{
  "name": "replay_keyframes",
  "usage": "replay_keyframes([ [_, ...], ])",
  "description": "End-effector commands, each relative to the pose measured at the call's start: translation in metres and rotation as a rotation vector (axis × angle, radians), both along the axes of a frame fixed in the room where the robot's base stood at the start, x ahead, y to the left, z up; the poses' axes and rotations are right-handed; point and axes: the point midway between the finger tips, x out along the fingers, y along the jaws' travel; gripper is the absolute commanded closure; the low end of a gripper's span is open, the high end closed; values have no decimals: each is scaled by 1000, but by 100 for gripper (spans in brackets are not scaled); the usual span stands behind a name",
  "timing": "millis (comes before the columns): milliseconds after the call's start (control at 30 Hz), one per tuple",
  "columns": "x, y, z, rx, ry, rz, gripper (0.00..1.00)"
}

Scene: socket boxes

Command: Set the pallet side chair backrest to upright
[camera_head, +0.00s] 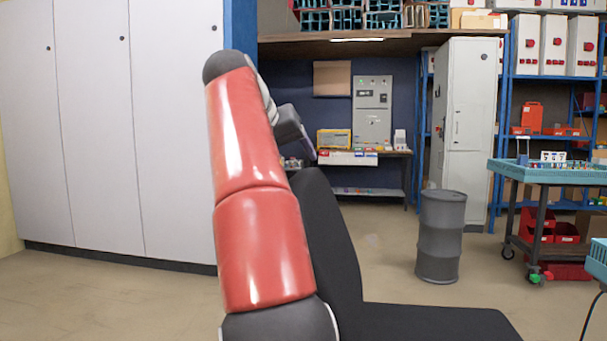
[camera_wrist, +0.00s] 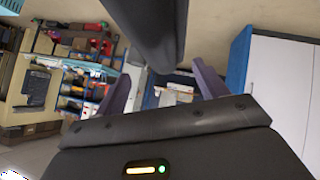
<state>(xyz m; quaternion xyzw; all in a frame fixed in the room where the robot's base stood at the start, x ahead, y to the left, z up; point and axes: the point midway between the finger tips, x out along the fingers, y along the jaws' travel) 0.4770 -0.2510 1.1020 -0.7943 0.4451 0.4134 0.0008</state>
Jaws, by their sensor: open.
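The chair has a black backrest (camera_head: 328,235) that leans back to the left in the head view, above a black seat (camera_head: 430,322). My gripper (camera_head: 308,152) is just above the top of the backrest, at the end of my red arm, which hides part of the chair's left side. In the wrist view the dark backrest (camera_wrist: 158,25) comes in from the top, and its end lies between the two purple fingers of my gripper (camera_wrist: 162,66). The fingers are apart. I cannot tell whether either one touches the backrest.
White cabinets (camera_head: 130,130) stand at the left. A grey drum (camera_head: 441,235) stands on the floor behind the chair. A workbench (camera_head: 365,155) is at the back, and a teal-topped cart (camera_head: 545,175) is at the right. Floor is open between chair and drum.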

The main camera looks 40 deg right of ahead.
Motion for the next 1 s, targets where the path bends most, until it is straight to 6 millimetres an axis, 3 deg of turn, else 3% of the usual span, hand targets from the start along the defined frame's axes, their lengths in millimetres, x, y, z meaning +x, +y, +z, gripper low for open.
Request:
replay_keyframes([
  [333, 13, -36, -35, 1, 1, -1, 28],
  [733, 16, -43, -41, 1, -1, 0, 28],
  [1000, 16, -43, -41, 1, 0, 1, 62],
])
